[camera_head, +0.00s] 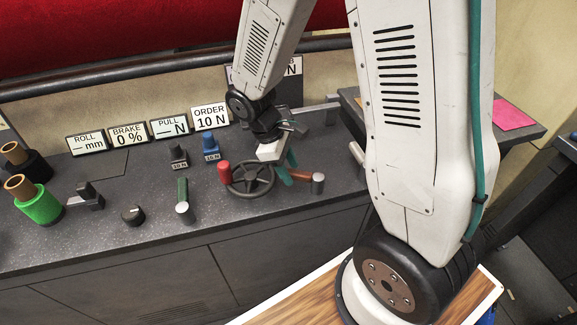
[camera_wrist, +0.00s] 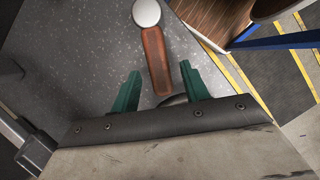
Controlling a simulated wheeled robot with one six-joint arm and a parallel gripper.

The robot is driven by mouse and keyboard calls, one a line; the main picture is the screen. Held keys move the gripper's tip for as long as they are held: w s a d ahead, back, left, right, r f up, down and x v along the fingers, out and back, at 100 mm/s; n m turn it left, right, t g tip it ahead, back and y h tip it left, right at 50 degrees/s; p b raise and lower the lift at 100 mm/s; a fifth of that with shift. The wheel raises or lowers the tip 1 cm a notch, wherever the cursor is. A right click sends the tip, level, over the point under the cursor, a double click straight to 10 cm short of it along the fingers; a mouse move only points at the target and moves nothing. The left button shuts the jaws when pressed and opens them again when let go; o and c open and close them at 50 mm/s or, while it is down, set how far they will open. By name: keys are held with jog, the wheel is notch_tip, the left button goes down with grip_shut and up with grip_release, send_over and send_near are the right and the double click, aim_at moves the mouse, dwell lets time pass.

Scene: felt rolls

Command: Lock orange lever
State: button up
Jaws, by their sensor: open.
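The orange lever (camera_head: 301,175) is a short brown-orange bar on the dark console, with a grey round knob (camera_head: 318,183) at its right end. In the wrist view the lever (camera_wrist: 155,58) runs from the grey knob (camera_wrist: 146,12) at the top down between my fingers. My gripper (camera_wrist: 160,68) has two green fingers spread apart, one on each side of the lever's lower part, with a gap on both sides. In the head view my gripper (camera_head: 288,168) is at the lever's left end. Its height over the lever is hard to tell.
A black handwheel (camera_head: 250,180) with a red knob (camera_head: 224,172) stands just left of my gripper. A green lever (camera_head: 183,191) lies further left. Small blue (camera_head: 210,146) and dark (camera_head: 178,155) blocks stand behind. Signs, one reading ORDER 10 N (camera_head: 210,116), line the back.

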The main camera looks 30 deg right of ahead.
jog(key=shift+c, duration=0.3)
grip_shut()
jog(key=d+m, duration=0.1)
jog(key=w+d+m+y, duration=0.1)
jog(key=m, duration=0.1)
jog(key=shift+w+g, duration=0.2)
jog(key=shift+g, duration=0.1)
jog(key=m, duration=0.1)
jog(key=d+m+y, duration=0.1)
jog(key=m, duration=0.1)
jog(key=shift+w+d+g, duration=0.3)
jog(key=d+m+y, duration=0.1)
jog(key=d+m, duration=0.1)
jog(key=m, duration=0.1)
jog(key=shift+w+d, duration=0.1)
jog(key=shift+d+m+y, duration=0.35)
jog(key=shift+d+m, duration=0.1)
jog(key=shift+m, duration=0.35)
jog(key=shift+d+m+y, duration=0.35)
jog(key=shift+d+m, duration=0.05)
jog(key=shift+m, duration=0.4)
